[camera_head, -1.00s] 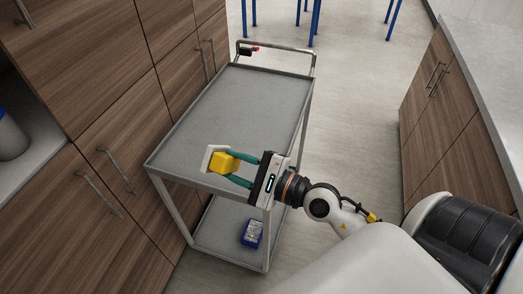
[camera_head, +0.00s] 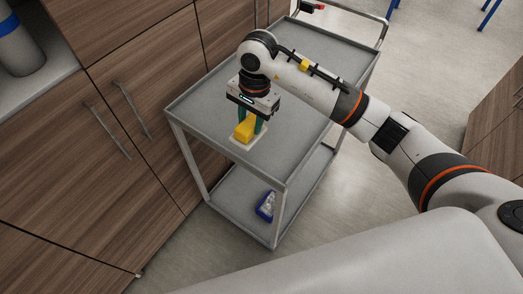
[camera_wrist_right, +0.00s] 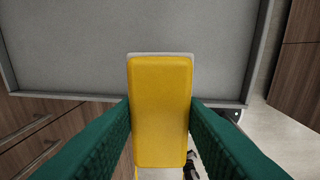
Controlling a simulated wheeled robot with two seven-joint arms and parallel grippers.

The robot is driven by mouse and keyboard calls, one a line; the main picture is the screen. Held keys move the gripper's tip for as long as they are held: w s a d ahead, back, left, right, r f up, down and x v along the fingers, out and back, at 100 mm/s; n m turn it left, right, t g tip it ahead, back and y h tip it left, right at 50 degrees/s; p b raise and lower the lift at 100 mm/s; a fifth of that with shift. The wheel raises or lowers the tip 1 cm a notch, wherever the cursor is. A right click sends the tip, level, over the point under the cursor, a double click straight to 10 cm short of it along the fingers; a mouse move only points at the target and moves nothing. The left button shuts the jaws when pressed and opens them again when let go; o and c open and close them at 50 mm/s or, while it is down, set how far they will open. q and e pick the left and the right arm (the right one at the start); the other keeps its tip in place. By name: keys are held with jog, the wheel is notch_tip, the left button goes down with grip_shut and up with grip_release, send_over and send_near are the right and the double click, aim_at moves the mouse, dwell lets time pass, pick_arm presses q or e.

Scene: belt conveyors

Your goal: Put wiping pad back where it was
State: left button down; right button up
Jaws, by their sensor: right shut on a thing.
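The wiping pad (camera_head: 243,131) is a yellow block on a white base. My right gripper (camera_head: 250,125) points down over the top shelf of the grey cart (camera_head: 220,84) and is shut on the pad's yellow part. The pad is upright, white side down, near the shelf's front end; I cannot tell whether it touches the shelf. In the right wrist view the yellow pad (camera_wrist_right: 161,110) sits between the green fingers, with a strip of white beyond it. My left gripper is not in view.
A blue box (camera_head: 265,205) lies on the cart's lower shelf. Wooden cabinets (camera_head: 75,165) stand close on the left, with a blue and grey canister (camera_head: 22,45) on the counter. The top shelf is otherwise clear.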

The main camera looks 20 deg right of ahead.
jog(key=d, duration=0.2)
jog(key=w+d+r+h, duration=0.1)
notch_tip(320, 180, down, 5)
jog(key=shift+s+d+r+p, duration=0.1)
jog(key=shift+p, duration=0.65)
notch_tip(320, 180, down, 4)
jog(key=shift+r+p, duration=0.2)
jog(key=shift+p, duration=0.25)
jog(key=shift+f, duration=0.45)
jog(key=o, duration=1)
jog(key=shift+o, duration=0.2)
notch_tip(320, 180, up, 12)
jog(key=b, duration=0.3)
